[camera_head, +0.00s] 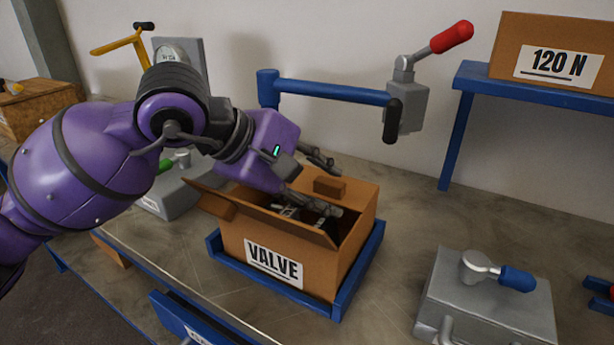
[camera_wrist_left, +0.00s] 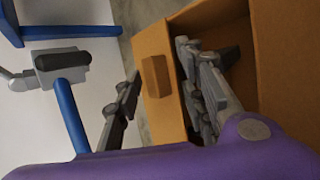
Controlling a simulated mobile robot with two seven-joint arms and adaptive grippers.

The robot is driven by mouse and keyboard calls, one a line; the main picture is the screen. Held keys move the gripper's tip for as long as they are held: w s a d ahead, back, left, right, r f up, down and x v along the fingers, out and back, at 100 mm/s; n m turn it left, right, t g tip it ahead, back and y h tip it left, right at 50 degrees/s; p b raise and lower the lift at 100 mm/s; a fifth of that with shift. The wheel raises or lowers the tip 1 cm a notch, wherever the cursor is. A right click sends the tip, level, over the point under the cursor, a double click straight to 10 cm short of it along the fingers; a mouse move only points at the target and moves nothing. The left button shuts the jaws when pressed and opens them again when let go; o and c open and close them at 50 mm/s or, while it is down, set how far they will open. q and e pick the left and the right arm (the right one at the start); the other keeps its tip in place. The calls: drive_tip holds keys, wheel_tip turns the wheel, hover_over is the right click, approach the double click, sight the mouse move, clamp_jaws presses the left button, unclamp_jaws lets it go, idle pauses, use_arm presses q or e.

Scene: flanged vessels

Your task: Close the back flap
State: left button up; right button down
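An open cardboard box labelled VALVE (camera_head: 300,265) sits in a blue frame (camera_head: 338,308) on the bench. Its back flap (camera_head: 358,191) is a brown panel at the rear with a small brown block (camera_head: 330,187) on it. The block (camera_wrist_left: 155,76) also shows in the left wrist view. My left gripper (camera_head: 337,190) is open at the box's rear. In the left wrist view, one finger is outside the panel and the other is on the box's inner side, with the block between them. I cannot tell whether either finger touches it. My right gripper is not in view.
A blue arm with a red-handled clamp (camera_head: 407,100) stands behind the box. A grey block with a blue-handled lever (camera_head: 485,305) is at front right. A box labelled 120 N (camera_head: 553,50) sits on a blue shelf.

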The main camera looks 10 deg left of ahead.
use_arm(q)
drive_tip(key=v, duration=1.1)
drive_tip(key=shift+a+r, duration=0.2)
drive_tip(key=shift+s, duration=0.1)
